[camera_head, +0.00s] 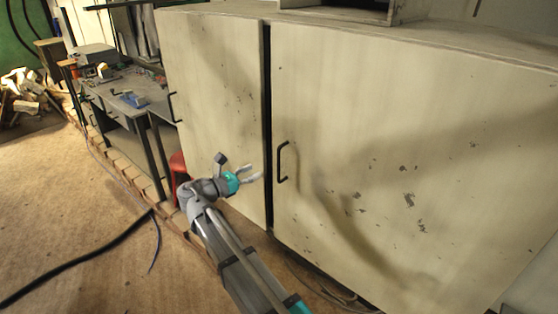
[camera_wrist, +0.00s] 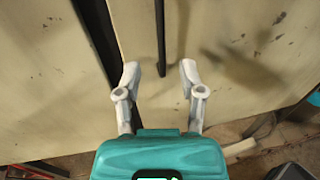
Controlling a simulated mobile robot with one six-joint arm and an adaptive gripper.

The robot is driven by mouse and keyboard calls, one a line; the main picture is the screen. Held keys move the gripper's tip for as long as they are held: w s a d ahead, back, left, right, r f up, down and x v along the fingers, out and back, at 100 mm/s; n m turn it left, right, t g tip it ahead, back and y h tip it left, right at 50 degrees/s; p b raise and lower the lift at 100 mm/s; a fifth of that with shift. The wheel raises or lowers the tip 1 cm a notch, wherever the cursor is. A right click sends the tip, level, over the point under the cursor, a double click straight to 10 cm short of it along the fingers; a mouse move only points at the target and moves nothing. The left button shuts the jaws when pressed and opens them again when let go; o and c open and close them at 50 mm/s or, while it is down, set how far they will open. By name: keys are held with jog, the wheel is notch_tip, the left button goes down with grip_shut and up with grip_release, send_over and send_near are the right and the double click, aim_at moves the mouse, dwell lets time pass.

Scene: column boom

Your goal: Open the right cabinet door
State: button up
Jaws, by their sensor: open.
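The right cabinet door (camera_head: 400,150) is a worn cream panel with a dark vertical bar handle (camera_head: 282,162) near its left edge. A dark gap separates it from the left door (camera_head: 210,100), and the panel looks shut or nearly so. My gripper (camera_head: 256,174) is open and empty, just left of the handle in the head view. In the wrist view, the handle (camera_wrist: 160,38) runs down between the open fingertips of my gripper (camera_wrist: 160,72), its lower end near their level. I see no contact, and the exact distance is unclear.
The left door has its own dark handle (camera_head: 172,107). A red stool (camera_head: 178,165) stands below it, beside a cluttered workbench (camera_head: 125,95). Cables (camera_head: 85,258) lie on the brown floor. Open floor lies at the left.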

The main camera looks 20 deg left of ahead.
send_over(278, 181)
jog(key=shift+w, duration=0.4)
dwell(0.3)
grip_shut()
jog(key=shift+a, duration=0.15)
